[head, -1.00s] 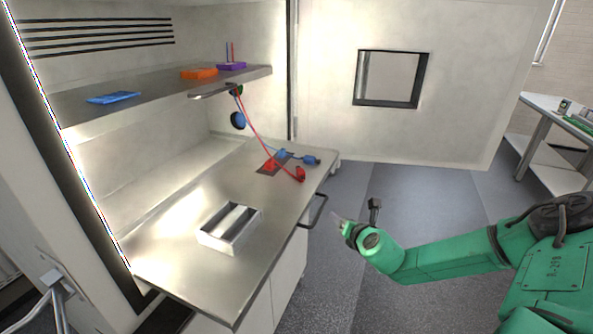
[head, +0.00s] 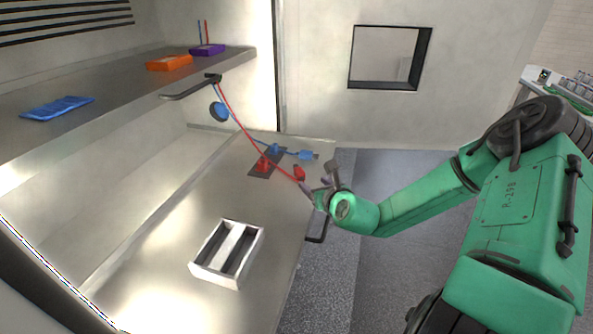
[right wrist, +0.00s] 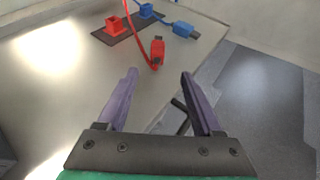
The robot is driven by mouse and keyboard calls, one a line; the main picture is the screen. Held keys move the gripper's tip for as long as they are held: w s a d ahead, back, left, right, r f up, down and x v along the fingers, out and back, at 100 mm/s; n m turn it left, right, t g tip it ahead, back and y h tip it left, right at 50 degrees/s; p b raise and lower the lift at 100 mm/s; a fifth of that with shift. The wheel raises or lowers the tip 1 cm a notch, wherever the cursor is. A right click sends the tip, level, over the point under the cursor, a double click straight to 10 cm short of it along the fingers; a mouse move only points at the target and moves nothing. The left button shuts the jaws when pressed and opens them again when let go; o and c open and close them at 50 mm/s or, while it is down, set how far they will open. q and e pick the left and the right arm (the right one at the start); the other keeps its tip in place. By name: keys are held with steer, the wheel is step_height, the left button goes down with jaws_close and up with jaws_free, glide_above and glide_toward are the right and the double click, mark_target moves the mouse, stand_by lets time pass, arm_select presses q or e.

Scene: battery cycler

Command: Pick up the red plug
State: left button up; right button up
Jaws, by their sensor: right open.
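The red plug (head: 299,173) lies on the steel worktop near its right edge, with a red cable running up from it to the shelf. It also shows in the right wrist view (right wrist: 157,51), ahead of the fingers. My right gripper (head: 315,185) is open and empty, just on the near side of the red plug. In the right wrist view the two purple fingers of my right gripper (right wrist: 158,73) are spread wide, and the plug is beyond their tips, between them in the picture. My left gripper is not in view.
A dark plate with a red socket (head: 263,164) and a blue socket (head: 275,148) is beside the plug. A blue plug (head: 306,155) lies behind it. A metal tray (head: 208,272) stands nearer. A door handle (head: 318,232) sticks out below the worktop edge.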

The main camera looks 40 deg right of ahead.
mark_target(302, 176)
steer(key=shift+x, duration=1.15)
steer(key=x, duration=0.5)
steer(key=shift+w+f, duration=0.3)
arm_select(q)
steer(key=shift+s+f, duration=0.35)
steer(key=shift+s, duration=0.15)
arm_select(e)
steer(key=shift+w+d+f, duration=0.1)
steer(key=shift+w+f, duration=0.1)
steer(key=shift+w, duration=0.5)
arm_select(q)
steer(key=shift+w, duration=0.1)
arm_select(e)
steer(key=shift+s, duration=0.1)
jaws_close()
